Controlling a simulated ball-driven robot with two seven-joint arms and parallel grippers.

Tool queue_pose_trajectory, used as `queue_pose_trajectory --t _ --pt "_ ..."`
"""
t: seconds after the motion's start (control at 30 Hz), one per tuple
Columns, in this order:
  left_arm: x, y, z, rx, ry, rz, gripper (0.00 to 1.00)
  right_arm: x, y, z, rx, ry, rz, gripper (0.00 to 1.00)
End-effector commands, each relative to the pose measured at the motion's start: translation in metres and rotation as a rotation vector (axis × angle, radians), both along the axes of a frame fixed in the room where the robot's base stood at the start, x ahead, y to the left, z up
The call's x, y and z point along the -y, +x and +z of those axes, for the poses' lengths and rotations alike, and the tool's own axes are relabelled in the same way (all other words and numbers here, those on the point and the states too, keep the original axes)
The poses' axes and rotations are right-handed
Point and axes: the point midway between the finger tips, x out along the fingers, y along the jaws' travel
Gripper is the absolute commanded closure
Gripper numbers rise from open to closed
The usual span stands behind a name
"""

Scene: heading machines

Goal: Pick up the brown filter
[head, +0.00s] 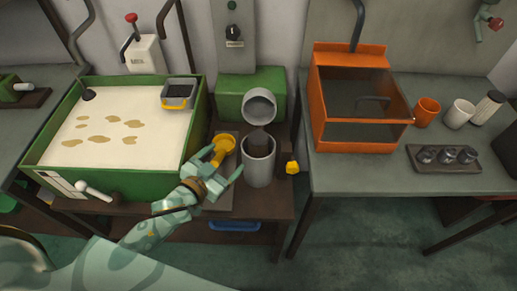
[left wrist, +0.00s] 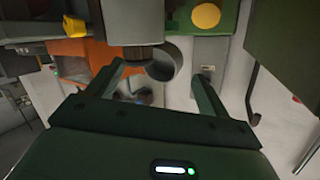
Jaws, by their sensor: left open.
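A dark brown piece, which may be the brown filter (head: 261,142), shows at the mouth of the upright grey cylinder (head: 258,170). I cannot tell its full shape, since most of it is inside or hidden. A round grey cup or lid (head: 259,106) sits tilted behind the cylinder. My left gripper (head: 224,168) is open and empty, just left of the cylinder. Its fingers also show spread in the left wrist view (left wrist: 155,85), with a grey round part (left wrist: 165,65) beyond them. My right gripper is not in view.
A yellow scoop-like piece (head: 221,149) lies behind the left fingers. A green tray of pale material (head: 70,190) is at the left. An orange machine (head: 358,148), an orange cup (head: 427,111) and a white cup (head: 459,113) stand on the right table. A gap separates the tables.

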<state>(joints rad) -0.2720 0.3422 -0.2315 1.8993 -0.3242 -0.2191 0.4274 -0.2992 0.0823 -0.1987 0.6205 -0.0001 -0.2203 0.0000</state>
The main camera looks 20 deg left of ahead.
Motion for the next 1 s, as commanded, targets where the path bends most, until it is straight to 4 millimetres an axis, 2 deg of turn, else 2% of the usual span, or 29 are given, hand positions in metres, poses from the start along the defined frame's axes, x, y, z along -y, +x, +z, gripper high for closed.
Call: queue_pose_trajectory --t 0.1,0.3,0.37,0.63,0.77,1.0 --pt "0.009 0.015 0.002 0.085 -0.158 -0.125 0.21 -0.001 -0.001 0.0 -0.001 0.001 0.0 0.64" --pt "0.015 0.019 0.006 0.131 -0.306 -0.246 0.21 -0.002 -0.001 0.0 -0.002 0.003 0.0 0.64" --pt "0.017 0.023 0.006 0.135 -0.321 -0.26 0.21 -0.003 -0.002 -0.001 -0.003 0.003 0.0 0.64" --pt "0.042 0.066 0.005 0.138 -0.328 -0.265 0.21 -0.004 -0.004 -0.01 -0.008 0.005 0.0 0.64" --pt "0.048 0.077 0.004 0.136 -0.328 -0.264 0.21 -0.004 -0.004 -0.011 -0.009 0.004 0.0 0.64" --pt "0.066 0.105 -0.009 0.137 -0.329 -0.264 0.21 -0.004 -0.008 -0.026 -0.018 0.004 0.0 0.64"
